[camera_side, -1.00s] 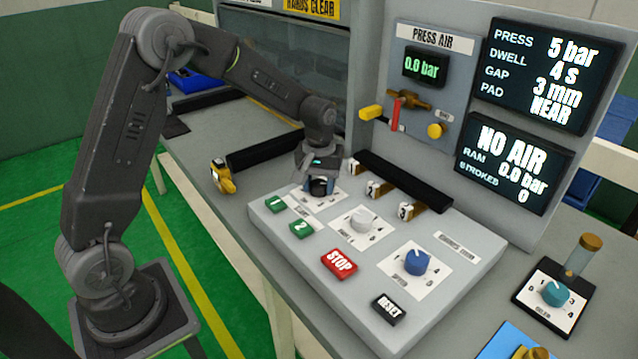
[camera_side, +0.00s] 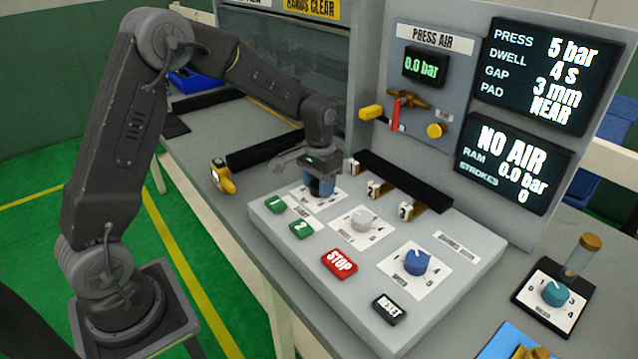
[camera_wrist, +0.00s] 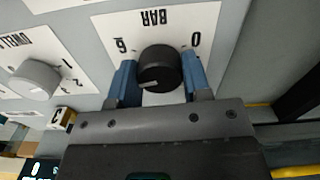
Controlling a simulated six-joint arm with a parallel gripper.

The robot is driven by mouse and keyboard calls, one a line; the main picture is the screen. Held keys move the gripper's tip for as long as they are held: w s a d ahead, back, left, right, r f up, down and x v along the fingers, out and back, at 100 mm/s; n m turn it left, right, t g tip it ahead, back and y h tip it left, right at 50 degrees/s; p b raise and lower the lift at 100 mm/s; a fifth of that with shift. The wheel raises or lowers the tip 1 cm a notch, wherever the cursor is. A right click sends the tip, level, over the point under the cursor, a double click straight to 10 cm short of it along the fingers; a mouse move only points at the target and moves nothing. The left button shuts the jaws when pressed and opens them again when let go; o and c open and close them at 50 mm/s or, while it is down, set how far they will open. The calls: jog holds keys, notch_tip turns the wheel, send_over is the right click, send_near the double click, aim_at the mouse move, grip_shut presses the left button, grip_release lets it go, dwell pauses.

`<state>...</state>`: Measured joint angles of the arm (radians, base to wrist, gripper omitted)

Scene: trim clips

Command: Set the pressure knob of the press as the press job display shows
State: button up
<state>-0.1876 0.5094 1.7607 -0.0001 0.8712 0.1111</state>
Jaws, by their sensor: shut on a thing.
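The press job display (camera_side: 537,77) reads PRESS 5 bar, DWELL 4 s, GAP 3 mm, PAD NEAR. The pressure knob is a black round knob (camera_wrist: 160,70) on a white plate marked BAR (camera_wrist: 120,22), seen upside down in the wrist view. A 0 stands at the plate's right, another digit at its left. The knob's white pointer line aims left and slightly down there. My gripper (camera_side: 320,188) is shut on the knob, with a blue finger pad on each side. In the side view the fingers mostly hide the knob.
A white dwell knob (camera_side: 362,219) and a blue knob (camera_side: 416,261) stand on the same console, with green buttons (camera_side: 288,216), a red STOP button (camera_side: 339,263) and a black RESET button (camera_side: 389,309). The status display (camera_side: 513,163) reads NO AIR, RAM 0.0 bar. Numbered clamps (camera_side: 380,188) lie behind.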

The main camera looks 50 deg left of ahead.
dwell(0.3)
jog(key=o, duration=0.9)
jog(key=shift+r, duration=0.1)
notch_tip(320, 180, up, 14)
dwell(0.4)
